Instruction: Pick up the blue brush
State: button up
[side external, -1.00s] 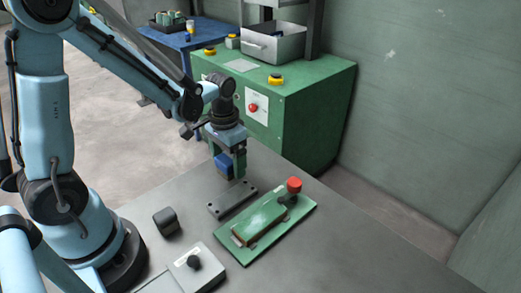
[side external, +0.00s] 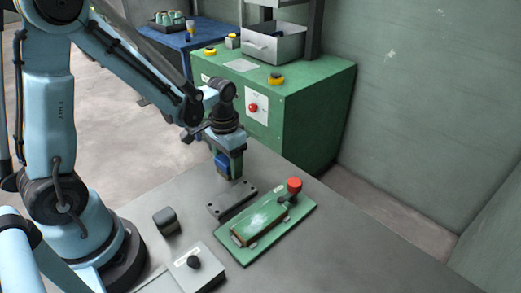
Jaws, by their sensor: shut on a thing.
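The blue brush (side external: 223,163) is between the fingers of my gripper (side external: 228,165), which points down over the grey table. My gripper is shut on it. The brush is just behind a flat dark grey plate with holes (side external: 232,199). The fingers hide part of the brush, and I cannot tell whether its lower end clears the table.
A green board (side external: 265,228) with a block and a red knob (side external: 294,185) lies right of the plate. A dark block (side external: 166,220) and a grey box with a black knob (side external: 194,264) are in front. A green cabinet (side external: 310,120) stands behind. The table's right side is clear.

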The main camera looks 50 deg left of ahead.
aim_at(228, 160)
jog(key=shift+r, duration=0.5)
jog(key=r, duration=0.3)
jog(key=shift+s+d+r, duration=0.15)
jog(key=shift+d+r, duration=0.15)
jog(key=shift+d, duration=0.05)
jog(key=s+d+r, duration=0.4)
jog(key=d+r, duration=0.2)
jog(key=d, duration=0.4)
jog(key=shift+s+r, duration=0.2)
jog(key=shift+s, duration=0.05)
